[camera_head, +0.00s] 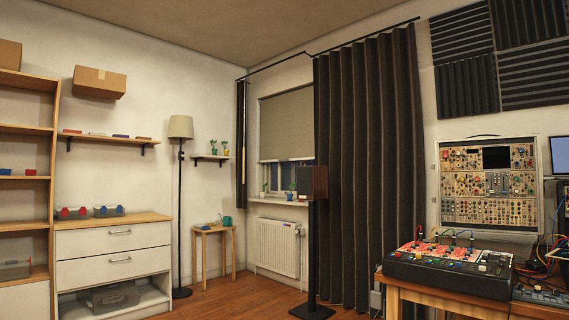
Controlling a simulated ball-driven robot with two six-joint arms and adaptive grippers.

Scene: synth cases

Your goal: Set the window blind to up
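The window blind (286,124) is a pale beige roller blind in the window on the back wall. Neither of my grippers is in view.
A speaker on a stand (312,230) stands in front of the sill, by a radiator (277,247). A small stool (213,232) and a floor lamp (181,200) stand left. A desk with a mixer (450,268) fills the right front. Wooden floor (245,292) is clear in the middle.

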